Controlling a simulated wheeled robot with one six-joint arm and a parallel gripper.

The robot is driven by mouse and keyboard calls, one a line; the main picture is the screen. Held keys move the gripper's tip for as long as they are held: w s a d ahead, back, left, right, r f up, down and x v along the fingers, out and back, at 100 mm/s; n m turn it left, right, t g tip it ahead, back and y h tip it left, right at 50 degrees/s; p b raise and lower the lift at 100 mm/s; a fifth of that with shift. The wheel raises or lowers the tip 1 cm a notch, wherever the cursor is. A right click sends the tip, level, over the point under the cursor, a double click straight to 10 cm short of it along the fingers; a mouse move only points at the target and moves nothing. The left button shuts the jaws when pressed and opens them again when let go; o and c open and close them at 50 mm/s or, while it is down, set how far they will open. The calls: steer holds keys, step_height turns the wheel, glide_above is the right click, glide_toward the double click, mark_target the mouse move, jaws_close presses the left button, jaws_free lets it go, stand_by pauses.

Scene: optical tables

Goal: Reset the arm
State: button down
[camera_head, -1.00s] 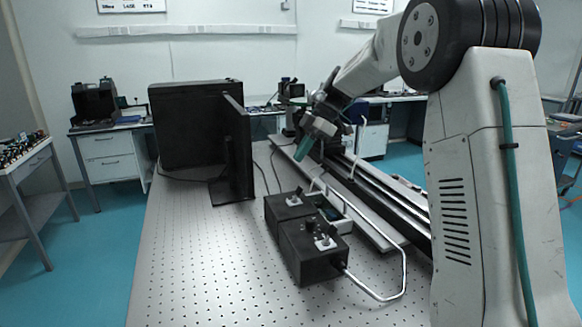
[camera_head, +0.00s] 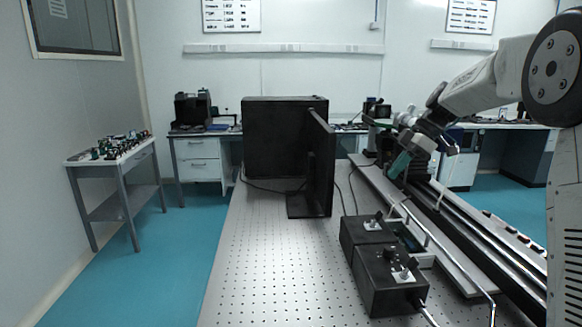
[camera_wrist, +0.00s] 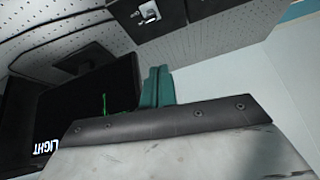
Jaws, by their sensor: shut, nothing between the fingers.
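My arm reaches in from the right in the head view, bent over the optical table (camera_head: 250,265). My gripper (camera_head: 399,165) points down and to the left, above the rail side of the table and behind the black control boxes. Its teal fingers are shut with nothing between them. They also show together in the wrist view (camera_wrist: 157,88), beside a dark screen (camera_wrist: 90,105) with a green mark and the word LIGHT. The fingers look clear of the things around them.
Two black boxes with switches (camera_head: 385,280) stand on the table, with a bent metal tube beside them. A black upright panel (camera_head: 320,165) and a large black box (camera_head: 270,135) stand to the left. A long rail (camera_head: 460,230) runs along the right. The table's front left is bare.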

steer(key=s+a+f+m+h, duration=0.1)
steer(key=s+m, duration=0.4)
steer(key=s, duration=0.9)
steer(key=s+a+f+m+h, duration=0.2)
steer(key=s+m, duration=0.3)
steer(key=s, duration=0.9)
steer(key=s+a+f+m+t+h, duration=0.1)
steer(key=s+m, duration=0.5)
steer(key=s, duration=0.8)
steer(key=shift+a+f+h, duration=0.45)
steer(key=shift+a+h, duration=0.85)
steer(key=shift+a, duration=0.05)
